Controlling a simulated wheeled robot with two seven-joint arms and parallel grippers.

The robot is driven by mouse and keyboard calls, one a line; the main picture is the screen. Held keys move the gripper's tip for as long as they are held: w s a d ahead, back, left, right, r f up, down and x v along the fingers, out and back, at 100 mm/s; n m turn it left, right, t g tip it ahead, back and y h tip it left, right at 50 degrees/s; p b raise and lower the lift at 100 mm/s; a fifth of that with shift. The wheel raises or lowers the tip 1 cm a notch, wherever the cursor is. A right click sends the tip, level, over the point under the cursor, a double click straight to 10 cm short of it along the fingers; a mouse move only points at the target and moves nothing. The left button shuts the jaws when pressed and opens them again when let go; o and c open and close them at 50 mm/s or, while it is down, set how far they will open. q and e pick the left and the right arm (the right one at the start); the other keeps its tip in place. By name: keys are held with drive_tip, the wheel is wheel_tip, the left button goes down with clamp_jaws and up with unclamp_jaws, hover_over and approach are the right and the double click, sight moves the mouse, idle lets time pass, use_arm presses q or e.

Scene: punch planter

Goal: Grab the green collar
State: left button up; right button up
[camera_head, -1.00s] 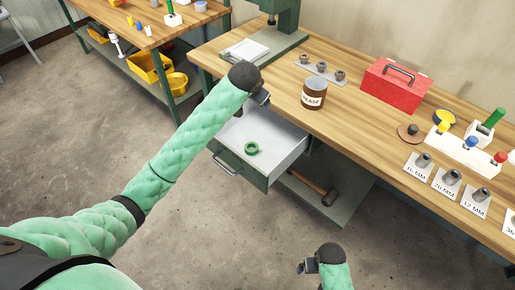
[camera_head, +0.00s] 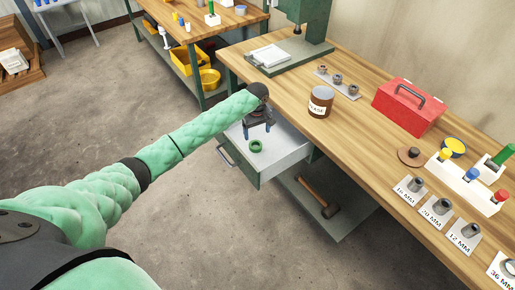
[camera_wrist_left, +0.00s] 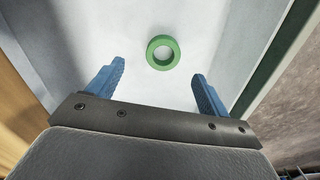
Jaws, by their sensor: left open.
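The green collar (camera_head: 256,146) is a small ring lying flat in the open drawer (camera_head: 290,150) under the workbench. It also shows in the left wrist view (camera_wrist_left: 151,58), at the upper middle, on the pale drawer floor. My left gripper (camera_head: 257,128) is above the drawer, pointing down, open and empty. In the left wrist view its two blue fingers (camera_wrist_left: 158,82) are spread apart, and the collar lies beyond their tips, between their lines, not touched. My right gripper is not in view now.
On the bench stand a brown grease can (camera_head: 320,102), a red toolbox (camera_head: 409,106) and a green press (camera_head: 302,30). A hammer (camera_head: 317,198) lies on the shelf below the drawer. The drawer's front and side walls surround the collar, with bare floor around it.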

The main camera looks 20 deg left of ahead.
sight(255, 141)
use_arm(q)
drive_tip(key=shift+f+n+p, duration=0.3)
drive_tip(key=shift+f+n, duration=0.35)
drive_tip(key=shift+n, duration=0.35)
drive_tip(key=shift+a+f, duration=0.2)
drive_tip(key=shift+f, duration=0.55)
drive_tip(key=f+p, duration=0.3)
drive_tip(key=f, duration=0.1)
drive_tip(key=shift+a, duration=0.2)
drive_tip(key=shift+f, duration=0.55)
drive_tip(key=c, duration=1.3)
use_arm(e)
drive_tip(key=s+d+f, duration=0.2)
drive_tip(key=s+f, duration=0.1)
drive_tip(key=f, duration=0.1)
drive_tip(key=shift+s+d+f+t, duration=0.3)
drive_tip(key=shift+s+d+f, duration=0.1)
